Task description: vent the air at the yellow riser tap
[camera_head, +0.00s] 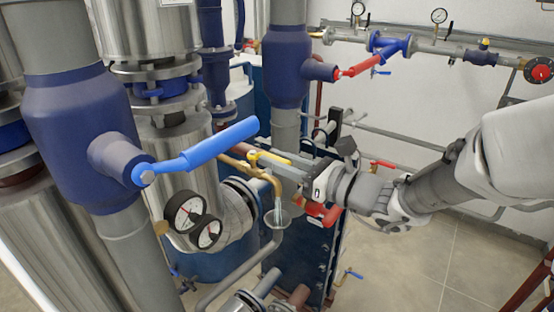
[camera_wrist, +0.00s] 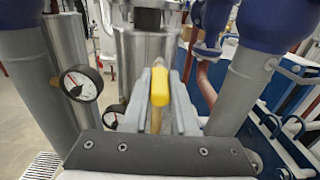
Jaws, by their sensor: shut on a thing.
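The yellow tap handle (camera_head: 272,158) sits on a thin brass pipe (camera_head: 235,162) near the middle of the head view. My gripper (camera_head: 257,164) comes in from the right and is shut on the handle. In the wrist view the yellow handle (camera_wrist: 160,87) stands between the two grey fingers. The brass pipe bends down, and a pale stream, like water, runs from its end into a small grey funnel (camera_head: 279,219) below. My fingers hide part of the tap body.
A large blue lever (camera_head: 208,154) on a thick blue valve juts close to the left of my gripper. Two round gauges (camera_head: 185,211) sit lower left. A red lever (camera_head: 362,67) is above, and another red handle (camera_head: 322,212) is just below my gripper. Open floor (camera_head: 425,250) lies at right.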

